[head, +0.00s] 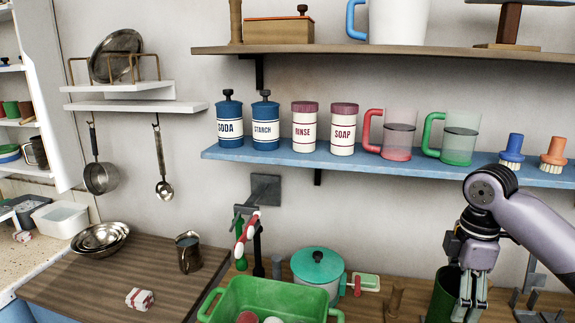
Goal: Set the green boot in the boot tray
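A dark green upright thing (441,297) with a dark open top stands at the bottom right; it may be the green boot's shaft, and its lower part is cut off by the frame edge. My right gripper (471,303) points down at its right side and overlaps it in the picture. Its fingers look close together, but I cannot tell whether they hold the rim. I cannot make out a boot tray. My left gripper is not in view.
A green tub (273,293) with handles and a teal-lidded pot (318,267) are on the counter left of my gripper. A wooden peg (394,298) stands between. A blue shelf (380,165) with canisters, mugs and brushes runs above. The wooden counter (95,275) has free room.

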